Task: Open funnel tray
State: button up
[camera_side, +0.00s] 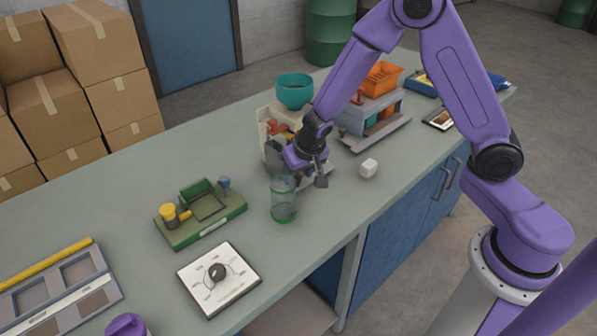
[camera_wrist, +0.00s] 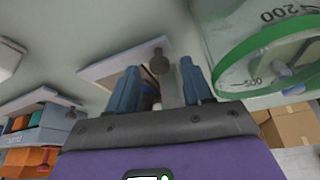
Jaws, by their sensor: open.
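The sack filler appears to be the beige machine (camera_side: 270,135) with a teal bowl (camera_side: 294,92) on top, at the middle of the bench in the side view. My arm hides much of its front. My gripper (camera_side: 321,178) is low in front of it, fingers pointing down. In the wrist view my gripper (camera_wrist: 161,85) has its two blue-grey fingers apart. A grey knob (camera_wrist: 159,62) on a pale flat panel (camera_wrist: 115,65) shows between and just beyond the fingertips. I cannot tell for sure whether this panel is the funnel tray, or whether the fingers touch the knob.
A clear green-rimmed beaker (camera_side: 284,200) stands close beside my gripper and looms in the wrist view (camera_wrist: 265,55). A green device (camera_side: 200,220) and a dial plate (camera_side: 219,280) sit left. A grey machine with orange tray (camera_side: 380,78) stands behind right.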

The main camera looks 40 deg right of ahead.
grip_shut()
jog(key=shift+s, duration=5.6)
grip_release()
jog(key=shift+r, duration=0.15)
jog(key=v, duration=1.7)
jog(key=shift+s, duration=0.2)
